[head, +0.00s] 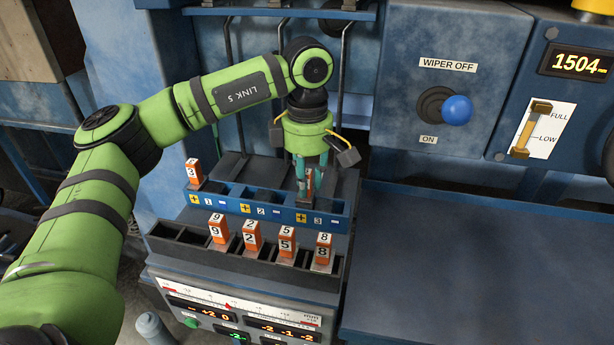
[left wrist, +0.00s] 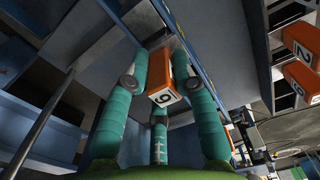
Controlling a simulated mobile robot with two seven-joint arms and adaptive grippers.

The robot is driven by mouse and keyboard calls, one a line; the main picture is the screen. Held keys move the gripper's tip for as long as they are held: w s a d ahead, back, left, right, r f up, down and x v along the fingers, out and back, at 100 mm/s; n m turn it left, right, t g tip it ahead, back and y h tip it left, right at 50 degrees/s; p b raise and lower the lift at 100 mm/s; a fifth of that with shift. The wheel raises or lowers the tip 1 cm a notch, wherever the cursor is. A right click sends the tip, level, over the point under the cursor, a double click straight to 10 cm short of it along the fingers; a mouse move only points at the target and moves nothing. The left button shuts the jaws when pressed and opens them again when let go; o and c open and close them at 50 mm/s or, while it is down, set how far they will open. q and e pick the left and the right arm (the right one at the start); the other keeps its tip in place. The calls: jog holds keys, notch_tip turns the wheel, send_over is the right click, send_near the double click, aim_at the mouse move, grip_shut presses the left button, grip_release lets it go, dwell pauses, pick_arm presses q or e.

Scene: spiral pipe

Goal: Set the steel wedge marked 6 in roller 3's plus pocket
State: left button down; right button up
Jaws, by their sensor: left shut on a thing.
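My left gripper (head: 306,190) points down over the blue pocket strip (head: 270,212), at its right-hand section labelled 3. Its teal fingers are shut on an orange-topped wedge (head: 309,178). The left wrist view shows this wedge (left wrist: 164,97) between the fingers, its end face marked 6. In the head view its lower end is at roller 3's plus pocket, just behind the plus label (head: 301,217). The fingers partly hide it, and I cannot tell how deep it sits. My right gripper is not in view.
The dark front rack (head: 180,246) holds wedges marked 9 (head: 217,230), 2 (head: 251,237), 5 (head: 287,243) and 8 (head: 323,250). A blue bench (head: 480,270) lies clear to the right.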

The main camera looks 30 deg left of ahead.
pick_arm(q)
jog(key=shift+f+b, duration=0.5)
jog(key=shift+f, duration=0.2)
jog(key=c, duration=0.9)
grip_release()
jog(key=shift+c, duration=0.2)
jog(key=shift+r, duration=0.1)
notch_tip(320, 180, up, 12)
jog(key=shift+f, duration=0.1)
